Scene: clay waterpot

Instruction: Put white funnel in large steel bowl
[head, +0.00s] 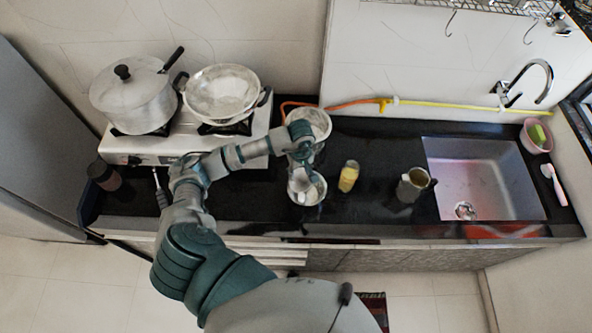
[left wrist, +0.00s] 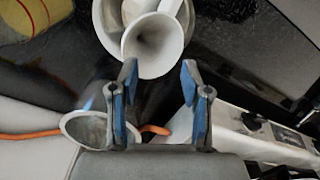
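The white funnel (left wrist: 153,45) shows in the left wrist view, its wide mouth facing the camera. It appears to rest in a smaller pale metal bowl (head: 304,197) at the counter's front; in the head view my gripper partly covers it. A steel bowl (head: 319,119) stands behind, near the wall; its rim also shows at lower left in the left wrist view (left wrist: 85,121). I cannot tell if this is the large one. My left gripper (head: 303,172) is open and empty; in the left wrist view its fingers (left wrist: 159,78) are apart, just short of the funnel's rim.
A stove at left holds a lidded pot (head: 132,100) and a wide steel pan (head: 222,92). A yellow jar (head: 348,176) and a metal jug (head: 412,185) stand right of my gripper. A sink (head: 480,175) lies farther right. An orange-yellow hose (head: 430,105) runs along the wall.

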